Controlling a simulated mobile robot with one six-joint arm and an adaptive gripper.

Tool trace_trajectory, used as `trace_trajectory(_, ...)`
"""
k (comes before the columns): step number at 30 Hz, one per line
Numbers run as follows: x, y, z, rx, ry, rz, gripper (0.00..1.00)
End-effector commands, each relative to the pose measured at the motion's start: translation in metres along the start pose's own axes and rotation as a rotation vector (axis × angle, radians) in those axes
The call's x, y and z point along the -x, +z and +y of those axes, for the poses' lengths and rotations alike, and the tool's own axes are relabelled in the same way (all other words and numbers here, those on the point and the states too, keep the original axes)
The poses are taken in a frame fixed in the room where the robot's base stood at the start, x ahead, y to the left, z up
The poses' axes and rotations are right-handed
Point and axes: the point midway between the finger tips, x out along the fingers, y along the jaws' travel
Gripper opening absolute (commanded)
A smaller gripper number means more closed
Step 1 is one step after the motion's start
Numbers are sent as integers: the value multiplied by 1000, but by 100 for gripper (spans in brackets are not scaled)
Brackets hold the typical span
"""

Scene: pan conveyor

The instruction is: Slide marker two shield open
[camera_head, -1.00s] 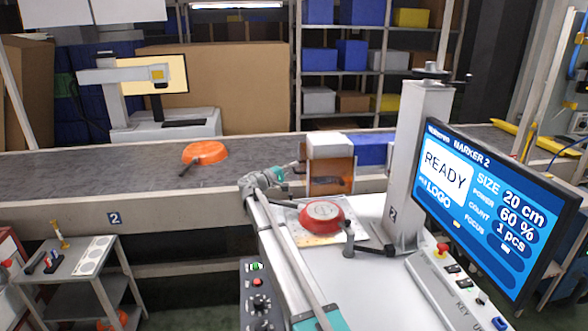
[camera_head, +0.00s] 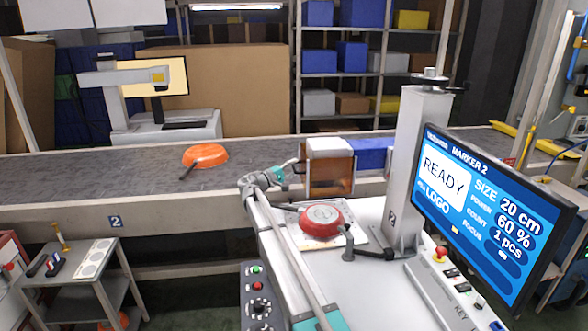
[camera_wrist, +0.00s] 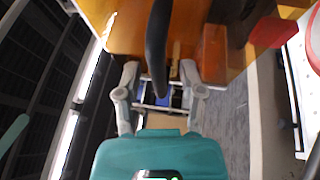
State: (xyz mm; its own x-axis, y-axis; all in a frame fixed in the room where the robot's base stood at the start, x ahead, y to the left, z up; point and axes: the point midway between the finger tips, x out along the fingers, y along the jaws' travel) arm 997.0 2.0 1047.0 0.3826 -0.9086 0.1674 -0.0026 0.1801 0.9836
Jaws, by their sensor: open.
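The marker two shield, an orange see-through panel (camera_head: 329,178), hangs under a white housing (camera_head: 330,147) in the head view. In the wrist view its orange surface (camera_wrist: 118,38) fills the top. A dark curved bar (camera_wrist: 157,42), which looks like a handle, reaches down between my fingers. My gripper (camera_head: 296,164) is open at the left side of the shield. The wrist view shows my gripper's two fingers (camera_wrist: 160,98) apart, one on each side of the bar's line. Whether they touch the bar I cannot tell.
A red pan (camera_head: 322,219) lies upside down on marker two's table. A column (camera_head: 405,170) and a monitor (camera_head: 490,215) reading READY stand to the right. An orange pan (camera_head: 205,154) is on the conveyor (camera_head: 100,170) behind. A small cart (camera_head: 85,290) stands at the left.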

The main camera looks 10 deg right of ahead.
Motion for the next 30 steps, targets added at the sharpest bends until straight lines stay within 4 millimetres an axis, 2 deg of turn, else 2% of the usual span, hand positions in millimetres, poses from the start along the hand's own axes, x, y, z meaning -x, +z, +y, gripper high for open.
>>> trace_trajectory(14,2,0,-11,0,0,0,51)
trace_trajectory(30,9,-3,-54,0,-1,0,51)
